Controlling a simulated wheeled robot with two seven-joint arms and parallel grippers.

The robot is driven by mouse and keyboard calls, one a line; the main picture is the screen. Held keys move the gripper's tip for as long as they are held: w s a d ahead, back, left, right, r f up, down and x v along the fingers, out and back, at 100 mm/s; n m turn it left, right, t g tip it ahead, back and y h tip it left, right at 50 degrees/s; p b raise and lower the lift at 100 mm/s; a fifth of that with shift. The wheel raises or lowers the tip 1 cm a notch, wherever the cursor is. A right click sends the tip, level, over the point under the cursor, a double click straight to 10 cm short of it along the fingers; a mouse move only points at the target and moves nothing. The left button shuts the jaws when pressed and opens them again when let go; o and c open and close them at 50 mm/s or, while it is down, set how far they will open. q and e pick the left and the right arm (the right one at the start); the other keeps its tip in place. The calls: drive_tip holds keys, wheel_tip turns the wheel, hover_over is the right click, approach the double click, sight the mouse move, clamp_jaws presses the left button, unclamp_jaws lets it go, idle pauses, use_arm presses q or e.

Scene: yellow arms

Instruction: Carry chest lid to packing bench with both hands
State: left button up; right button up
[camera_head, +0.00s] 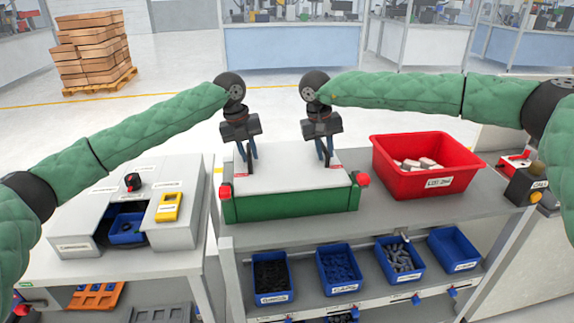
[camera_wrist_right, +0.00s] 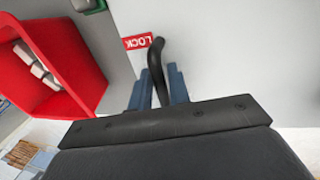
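The chest lid (camera_head: 290,176) is a flat pale-grey panel with two black handles and red labels. It lies level on the green chest (camera_head: 292,206) on the grey bench in the head view. My left gripper (camera_head: 247,158) points down at the lid's left handle, its blue fingers on either side of it. My right gripper (camera_head: 325,155) is at the right handle. In the right wrist view its blue fingers flank the black handle (camera_wrist_right: 157,62) closely, beside a red LOCK label on the lid (camera_wrist_right: 225,55). The left finger contact is small in view.
A red bin (camera_head: 425,183) with pale blocks stands right of the chest. Red knobs (camera_head: 362,180) are at the chest's sides. A grey workstation (camera_head: 75,215) with a yellow device is at the left. Blue bins (camera_head: 338,268) fill the lower shelf. Open floor lies behind.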

use_arm(q)
drive_tip(key=shift+f, duration=0.15)
use_arm(e)
drive_tip(key=shift+f, duration=0.2)
use_arm(q)
clamp_jaws()
use_arm(e)
clamp_jaws()
use_arm(q)
drive_tip(key=shift+r, duration=0.2)
use_arm(e)
drive_tip(key=shift+r, duration=0.2)
